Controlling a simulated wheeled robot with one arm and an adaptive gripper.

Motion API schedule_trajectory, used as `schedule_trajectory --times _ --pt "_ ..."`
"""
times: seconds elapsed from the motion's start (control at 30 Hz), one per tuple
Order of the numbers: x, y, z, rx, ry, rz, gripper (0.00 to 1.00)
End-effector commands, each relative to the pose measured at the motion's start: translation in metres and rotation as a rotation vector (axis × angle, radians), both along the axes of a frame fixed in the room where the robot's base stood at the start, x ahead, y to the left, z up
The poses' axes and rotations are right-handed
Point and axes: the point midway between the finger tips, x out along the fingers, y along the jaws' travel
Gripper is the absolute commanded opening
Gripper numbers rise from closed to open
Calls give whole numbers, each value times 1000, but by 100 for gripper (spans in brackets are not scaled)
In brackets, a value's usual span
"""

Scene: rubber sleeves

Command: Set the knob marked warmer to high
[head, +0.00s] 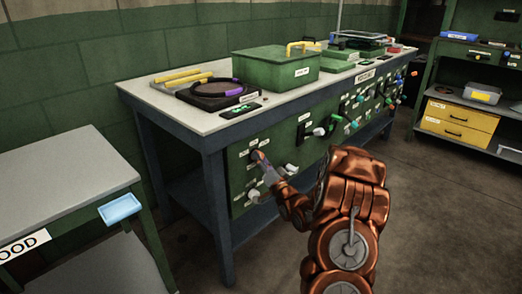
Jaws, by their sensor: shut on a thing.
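My gripper (260,160) reaches the left end of the green control panel (240,202) on the front of the workbench. It is shut on a knob there, which is mostly hidden by the fingers. Small white labels sit around the fingers, too small to read, so I cannot tell which one says warmer or where the knob points. A light grey knob (288,169) is just right of my wrist, and another pale knob (254,196) is below it.
More coloured knobs (345,118) run along the panel to the right. The workbench top (150,97) holds a black round-topped device (215,93) and a green box (275,69). A low table (60,180) stands at the left. Floor is clear at the right.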

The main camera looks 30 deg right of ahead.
Motion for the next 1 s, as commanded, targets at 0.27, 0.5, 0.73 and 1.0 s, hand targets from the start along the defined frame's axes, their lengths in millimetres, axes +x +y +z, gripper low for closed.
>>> schedule_trajectory --times 0.27,0.5,0.73,1.0 --pt "0 1 10 254 53 0 7" --pt "0 1 9 475 104 0 7" --pt "0 1 7 678 152 1 7" --pt "0 1 7 863 195 1 7"
